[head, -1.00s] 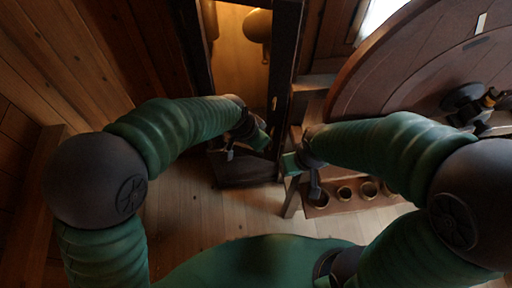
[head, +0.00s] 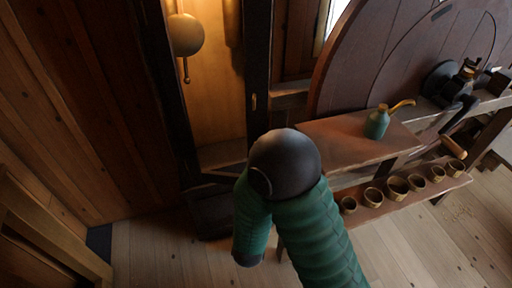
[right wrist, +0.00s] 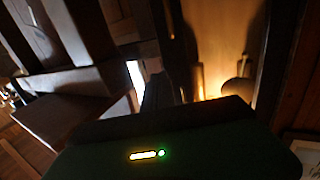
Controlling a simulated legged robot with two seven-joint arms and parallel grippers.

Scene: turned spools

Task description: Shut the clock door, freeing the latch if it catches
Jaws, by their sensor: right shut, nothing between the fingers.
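The clock case (head: 212,80) stands open-fronted in the head view, its inside lit amber, with a round pendulum bob (head: 185,35) on the left. A dark upright (head: 258,60) at its right side carries a small brass fitting (head: 254,102). I cannot tell whether this upright is the door's edge or the frame. My right arm crosses in front of the case's lower right, hiding that part and its own gripper. In the right wrist view my right gripper (right wrist: 168,90) is dark, shut and empty, with the lit case (right wrist: 215,50) beyond it. My left gripper is out of view.
A bench (head: 345,140) right of the case holds a green oil can (head: 377,122). Several small cups stand on a lower shelf (head: 375,200). A large round wooden disc (head: 375,50) leans behind. Plank floor (head: 150,250) is clear at lower left.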

